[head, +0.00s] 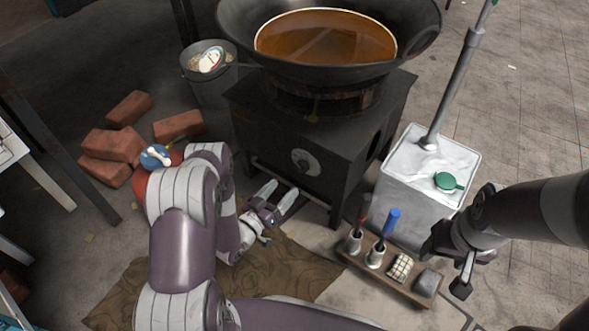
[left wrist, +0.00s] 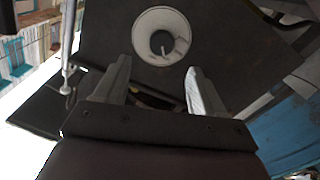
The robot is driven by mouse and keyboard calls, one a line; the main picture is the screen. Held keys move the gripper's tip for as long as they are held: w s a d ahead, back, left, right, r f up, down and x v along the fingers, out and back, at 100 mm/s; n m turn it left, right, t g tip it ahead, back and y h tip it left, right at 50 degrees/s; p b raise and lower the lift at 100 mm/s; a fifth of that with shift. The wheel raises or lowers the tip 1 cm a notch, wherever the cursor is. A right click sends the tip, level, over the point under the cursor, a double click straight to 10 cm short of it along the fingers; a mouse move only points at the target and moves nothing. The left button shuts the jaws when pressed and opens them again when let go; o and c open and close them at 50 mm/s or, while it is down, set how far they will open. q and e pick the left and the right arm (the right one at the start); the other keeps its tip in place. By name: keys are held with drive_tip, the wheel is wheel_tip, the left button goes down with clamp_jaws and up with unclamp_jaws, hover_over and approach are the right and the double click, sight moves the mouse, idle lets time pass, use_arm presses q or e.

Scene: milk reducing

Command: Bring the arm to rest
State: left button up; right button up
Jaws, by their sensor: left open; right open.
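My left gripper (head: 277,199) is low in front of the black stove (head: 318,140), near its round dial (head: 304,161). Its two fingers are spread with nothing between them. In the left wrist view the open fingers of the left gripper (left wrist: 157,85) point toward the pale dial (left wrist: 162,36) on the dark stove front. Whether a fingertip touches the stove is unclear. My right arm comes in from the right; its dark gripper (head: 462,270) hangs open and empty beside the white container, right of the wooden tool rack.
A large wok (head: 232,22) of brown liquid sits on the stove. A white container (head: 415,190) with a green cap stands right. A tool rack (head: 395,278) stands in front of it. Bricks (head: 112,146) and a bucket (head: 210,85) are left. A brown mat (head: 290,275) lies below.

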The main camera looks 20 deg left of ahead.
use_arm(q)
drive_tip(key=shift+p+v, duration=0.3)
drive_tip(key=shift+v, duration=1.35)
